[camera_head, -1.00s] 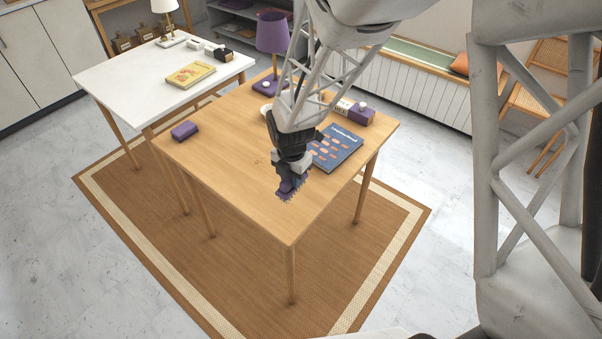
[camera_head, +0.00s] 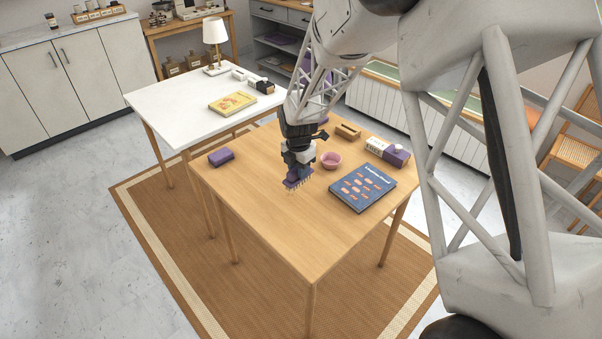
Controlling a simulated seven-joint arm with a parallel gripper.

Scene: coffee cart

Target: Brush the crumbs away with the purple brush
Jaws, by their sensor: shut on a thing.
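My gripper (camera_head: 297,163) is shut on the purple brush (camera_head: 298,179) over the middle of the wooden table (camera_head: 290,230). The brush's bristles point down. I cannot tell whether their tips touch the tabletop. The crumbs cannot be made out; they are too small to see or hidden behind the gripper and brush.
A pink bowl (camera_head: 331,160) and a blue book (camera_head: 363,188) lie right of the brush. A purple block (camera_head: 221,157) lies left. A wooden holder (camera_head: 347,131) and a purple-and-white box (camera_head: 388,151) stand at the back right. The table's front is clear.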

